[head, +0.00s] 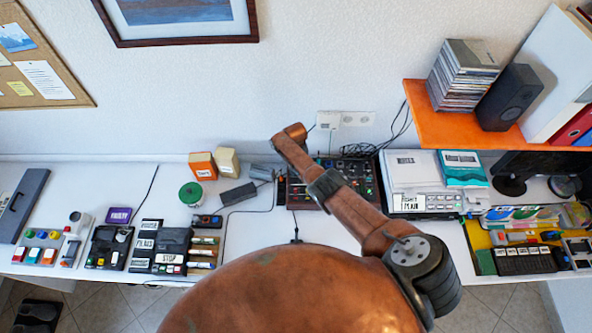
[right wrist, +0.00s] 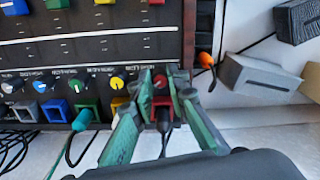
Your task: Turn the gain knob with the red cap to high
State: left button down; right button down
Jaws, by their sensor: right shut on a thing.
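The gain knob with the red cap (right wrist: 160,82) is at the end of a row of coloured knobs on the dark mixer (right wrist: 90,50) in the right wrist view. My right gripper (right wrist: 162,79) has its green fingers on both sides of this knob and is shut on it. The fingers partly hide the knob, and I cannot read its pointer or scale. In the head view the mixer (head: 360,168) stands on the desk, partly covered by my brown arm. The right gripper is hidden there, and my left gripper is not in view.
A yellow knob (right wrist: 117,83) and a green knob (right wrist: 76,86) sit beside the red one. Coloured sockets (right wrist: 86,112) with cables line the edge below. A grey box (right wrist: 258,79) and an orange plug (right wrist: 205,60) lie beside the mixer. An orange shelf (head: 415,97) overhangs at right.

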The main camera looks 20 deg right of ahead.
jog(key=m, duration=0.4)
jog(key=shift+w+r+m, duration=0.3)
jog(key=shift+w, duration=0.05)
jog(key=m, duration=0.4)
jog(key=shift+d+m, duration=0.1)
jog(key=shift+m, duration=0.3)
jog(key=c, duration=2.2)
grip_release()
jog(key=shift+d, duration=0.1)
jog(key=shift+o, duration=0.2)
jog(key=shift+s+f, duration=0.2)
jog(key=shift+a, duration=0.25)
jog(key=shift+r, duration=0.35)
notch_tip(320, 180, up, 11)
jog(key=shift+d+r, duration=0.15)
jog(key=shift+r, duration=0.05)
